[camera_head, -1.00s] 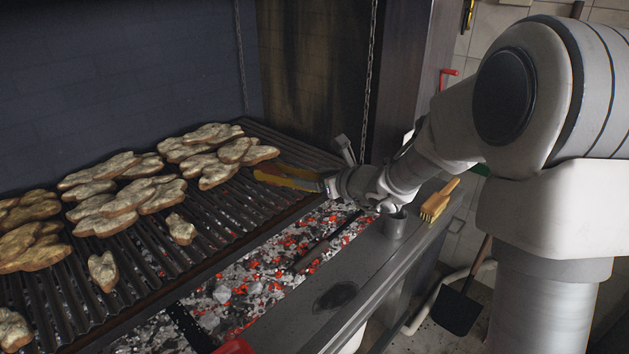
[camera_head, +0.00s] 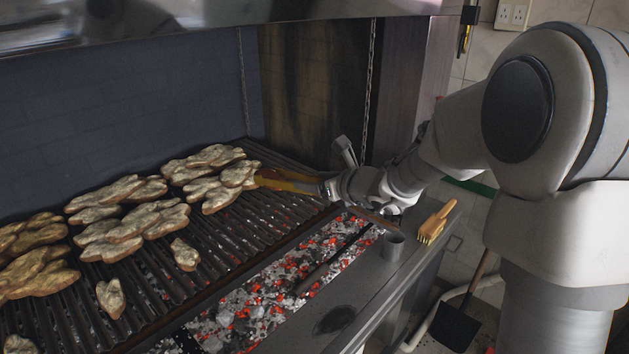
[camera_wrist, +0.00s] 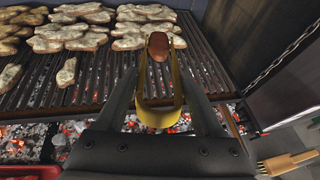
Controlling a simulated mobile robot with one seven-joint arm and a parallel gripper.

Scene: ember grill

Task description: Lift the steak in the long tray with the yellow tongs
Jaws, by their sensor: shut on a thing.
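The yellow tongs (camera_head: 288,181) are held in my gripper (camera_head: 328,187) and point left over the back right of the grill, above the bars. In the head view their tips appear close to the right end of a meat cluster (camera_head: 240,174). In the wrist view the tongs (camera_wrist: 176,88) form a yellow loop between my dark fingers (camera_wrist: 155,95). A reddish-brown piece (camera_wrist: 158,46) shows at their far end; I cannot tell if it is meat or part of the tongs. I cannot make out a long tray or single out the steak.
Several pale meat pieces (camera_head: 125,225) cover the grill (camera_head: 240,235) on the left. Glowing coals (camera_head: 270,300) lie below. A chain (camera_head: 370,80) hangs behind my wrist.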

